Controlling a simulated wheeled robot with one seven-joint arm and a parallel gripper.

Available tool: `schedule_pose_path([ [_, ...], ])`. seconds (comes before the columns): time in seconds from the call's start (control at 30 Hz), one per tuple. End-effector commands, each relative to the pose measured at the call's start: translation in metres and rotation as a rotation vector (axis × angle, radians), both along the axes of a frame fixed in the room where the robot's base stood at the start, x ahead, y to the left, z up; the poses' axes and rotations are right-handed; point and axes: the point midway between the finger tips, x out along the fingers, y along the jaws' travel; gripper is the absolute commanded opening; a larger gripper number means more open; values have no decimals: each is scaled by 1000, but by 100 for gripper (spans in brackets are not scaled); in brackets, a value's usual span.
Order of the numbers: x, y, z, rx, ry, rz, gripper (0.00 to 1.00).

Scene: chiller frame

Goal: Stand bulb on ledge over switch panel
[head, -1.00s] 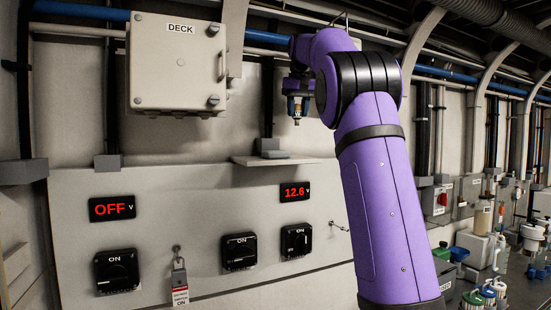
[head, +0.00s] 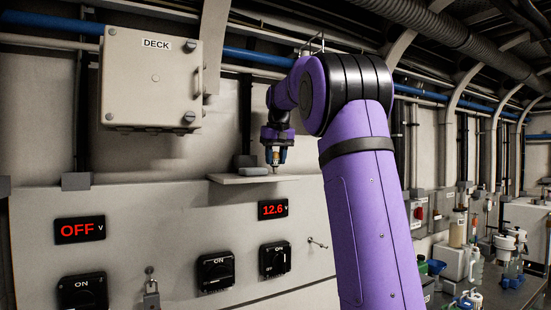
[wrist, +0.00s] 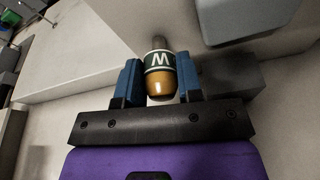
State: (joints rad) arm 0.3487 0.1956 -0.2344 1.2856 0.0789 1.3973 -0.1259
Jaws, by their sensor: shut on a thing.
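My gripper (head: 275,157) is shut on the bulb (head: 275,168) and holds it roughly upright, tip down, just over the right part of the ledge (head: 226,180). The ledge is a thin pale shelf along the top of the switch panel (head: 160,235). I cannot tell whether the bulb's tip touches it. In the wrist view the bulb (wrist: 159,88) has an amber end, a dark band with a white "W" and a narrow dark tip. The blue fingers of my gripper (wrist: 160,68) press it from both sides.
A small grey block (head: 247,165) sits on the ledge, left of the bulb. A beige DECK box (head: 150,85) hangs on the wall at upper left. Red displays (head: 273,209) and black switches (head: 215,272) are on the panel below. A cluttered bench lies at right.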

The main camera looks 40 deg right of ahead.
Motion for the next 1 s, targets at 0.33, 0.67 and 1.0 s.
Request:
schedule_pose_path([
  [0.33,0,0,-2,0,0,0,11],
  [0.67,0,0,-2,0,-1,0,59],
  [1.0,-7,3,29,-3,-3,0,59],
])
